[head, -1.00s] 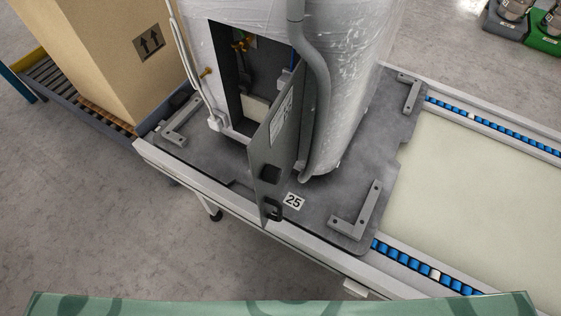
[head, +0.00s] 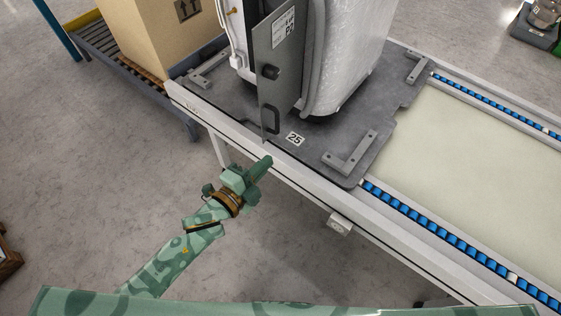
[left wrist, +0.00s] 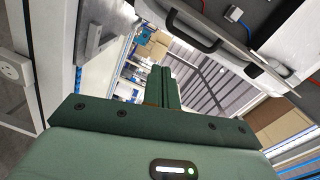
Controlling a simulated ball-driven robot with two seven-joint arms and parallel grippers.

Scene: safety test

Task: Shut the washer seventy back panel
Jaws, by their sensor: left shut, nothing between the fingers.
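The washer (head: 345,65), wrapped in clear film, stands on a dark pallet plate marked 25. Its grey back panel (head: 278,75) is swung open toward me, with a dark handle (head: 268,122) near its lower edge. My left gripper (head: 264,163) is shut and empty, in front of the conveyor's near rail, below and apart from the handle. In the left wrist view the shut fingers (left wrist: 162,86) point away, and a dark handle (left wrist: 193,31) shows above them. My right gripper is not in view.
The conveyor's near rail (head: 300,178) runs between my left arm and the washer. A cardboard box (head: 157,40) stands on a roller conveyor at the left. Angled stops (head: 352,155) sit on the plate.

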